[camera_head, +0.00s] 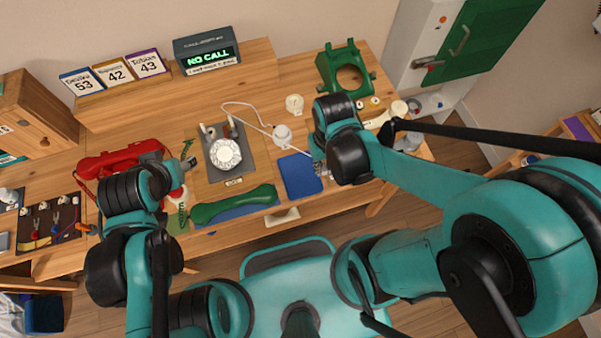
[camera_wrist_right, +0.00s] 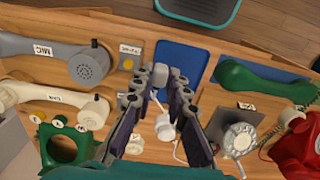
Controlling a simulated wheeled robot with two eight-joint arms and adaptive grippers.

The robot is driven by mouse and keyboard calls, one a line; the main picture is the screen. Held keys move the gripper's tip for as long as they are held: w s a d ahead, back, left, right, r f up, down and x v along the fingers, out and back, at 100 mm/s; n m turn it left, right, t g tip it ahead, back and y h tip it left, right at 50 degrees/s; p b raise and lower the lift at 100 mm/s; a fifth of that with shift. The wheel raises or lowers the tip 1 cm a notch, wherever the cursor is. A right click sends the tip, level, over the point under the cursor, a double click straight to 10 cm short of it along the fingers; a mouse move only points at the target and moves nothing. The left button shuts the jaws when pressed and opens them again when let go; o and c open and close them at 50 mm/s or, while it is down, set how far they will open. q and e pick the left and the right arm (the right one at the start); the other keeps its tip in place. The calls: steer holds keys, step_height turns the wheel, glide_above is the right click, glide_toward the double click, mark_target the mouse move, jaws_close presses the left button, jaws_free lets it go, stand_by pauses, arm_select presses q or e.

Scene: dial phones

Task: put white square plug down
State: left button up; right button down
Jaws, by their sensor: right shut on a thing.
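The white square plug (camera_wrist_right: 160,77) appears as a small pale block between my right fingertips in the right wrist view. My right gripper (camera_wrist_right: 159,82) is shut on it, in front of the blue mat (camera_wrist_right: 182,62). In the head view the right gripper (camera_head: 319,168) is at the right edge of the blue mat (camera_head: 298,177), partly hidden by its own wrist, and the plug cannot be made out there. My left gripper (camera_head: 174,163) is beside the red phone (camera_head: 110,160); its fingers are too unclear to read.
A round white piece (camera_head: 282,135) with a white cable lies beyond the mat, right of the grey dial phone (camera_head: 225,153). A green handset (camera_head: 233,205) lies left of the mat. A green phone shell (camera_head: 345,68) stands at the back right. The mat's visible surface is clear.

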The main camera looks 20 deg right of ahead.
steer(key=w+a+f+b, duration=0.1)
steer(key=w+f, duration=0.1)
steer(key=w+a+f+b, duration=0.2)
steer(key=w, duration=0.1)
steer(key=w+a+f+b, duration=0.2)
steer(key=f, duration=0.1)
steer(key=shift+w, duration=0.35)
step_height(320, 180, down, 4)
steer(key=shift+a+f+b, duration=0.1)
steer(key=shift+b, duration=1)
steer(key=shift+r, duration=0.2)
steer(key=shift+f, duration=0.15)
